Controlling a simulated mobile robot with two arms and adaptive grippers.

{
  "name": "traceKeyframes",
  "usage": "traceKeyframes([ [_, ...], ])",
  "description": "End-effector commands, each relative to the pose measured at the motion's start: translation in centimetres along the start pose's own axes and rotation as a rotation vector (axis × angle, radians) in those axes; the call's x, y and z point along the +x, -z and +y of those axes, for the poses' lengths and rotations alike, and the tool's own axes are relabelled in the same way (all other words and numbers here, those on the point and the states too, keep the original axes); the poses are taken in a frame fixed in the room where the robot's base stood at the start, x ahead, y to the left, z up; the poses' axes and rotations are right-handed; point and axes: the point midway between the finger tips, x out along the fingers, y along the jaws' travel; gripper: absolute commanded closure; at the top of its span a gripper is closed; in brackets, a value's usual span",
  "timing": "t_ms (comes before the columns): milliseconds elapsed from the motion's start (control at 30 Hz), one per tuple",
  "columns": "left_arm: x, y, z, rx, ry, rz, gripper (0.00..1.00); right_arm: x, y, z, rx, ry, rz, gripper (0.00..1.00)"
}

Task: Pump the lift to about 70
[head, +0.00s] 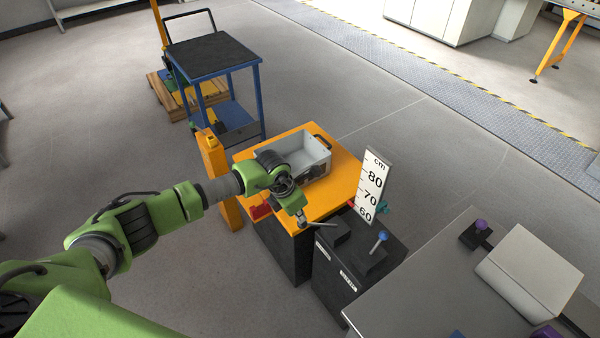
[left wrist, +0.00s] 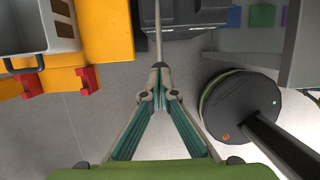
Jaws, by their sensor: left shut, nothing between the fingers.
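The orange lift table (head: 332,190) carries a grey crate (head: 318,157). A white cm scale (head: 374,180) stands at its right corner, with 80, 70 and 60 showing; a small red piece (head: 352,204) sits left of it, around the 60 to 70 marks, its exact reading unclear. My left gripper (head: 301,220) is shut and empty, pointing down at the table's front corner. A thin grey rod (head: 322,226) lies by its tips, running to a black pedestal (head: 340,275). In the left wrist view the rod (left wrist: 158,35) lines up with the shut fingertips (left wrist: 160,68); contact is unclear.
A blue-ball lever (head: 380,238) stands on the black pedestal. A grey bench (head: 420,290) with a purple knob (head: 480,225) is at right. A blue cart (head: 215,60) stands behind the table, an orange post (head: 218,175) at its left. Floor at left is clear.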

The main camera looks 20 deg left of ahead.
Motion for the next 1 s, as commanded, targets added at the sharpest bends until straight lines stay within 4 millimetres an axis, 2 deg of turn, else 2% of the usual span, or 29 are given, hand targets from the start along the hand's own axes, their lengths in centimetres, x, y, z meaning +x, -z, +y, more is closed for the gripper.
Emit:
traceKeyframes([
  [400, 0.8, 0.2, 0.0, 0.001, 0.0, 0.0, 1.0, 0.9, -0.1, 0.1, -0.002, -0.001, 0.0, 1.0],
  [767, 0.8, 0.3, 0.0, 0.0, 0.0, 0.0, 1.0, 0.9, -0.2, 0.5, -0.003, -0.005, -0.001, 1.0],
  [1000, 1.5, 1.2, 0.0, 0.0, 0.0, 0.001, 1.0, 1.4, -0.2, 0.5, -0.003, -0.005, -0.001, 1.0],
])
